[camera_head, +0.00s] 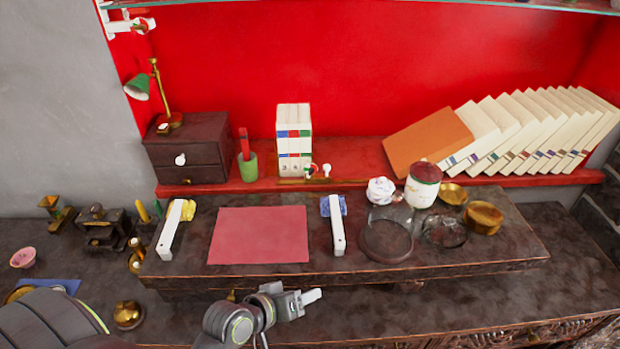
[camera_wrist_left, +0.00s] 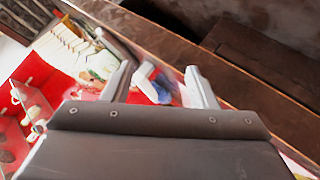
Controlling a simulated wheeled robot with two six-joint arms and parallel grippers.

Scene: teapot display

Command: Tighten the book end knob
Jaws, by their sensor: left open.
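A small white knob (camera_head: 327,170) stands on the red shelf (camera_head: 350,178), just right of several upright white books (camera_head: 294,140). A thin brass strip (camera_head: 300,181) lies at the foot of the books; whether it joins the knob is too small to tell. My left gripper (camera_head: 313,297) is low, in front of the raised dark stand, well below and apart from the knob. In the left wrist view its two fingers (camera_wrist_left: 160,88) are apart, with a white bar and blue item seen beyond the gap. My right gripper is out of view.
On the raised stand (camera_head: 420,264) lie a red mat (camera_head: 258,236), a white bar (camera_head: 338,226), another white bar (camera_head: 170,230), a glass dish (camera_head: 386,242) and a lidded jar (camera_head: 422,185). Leaning books (camera_head: 530,130) fill the shelf's right. A green pot (camera_head: 248,167) stands left of the upright books.

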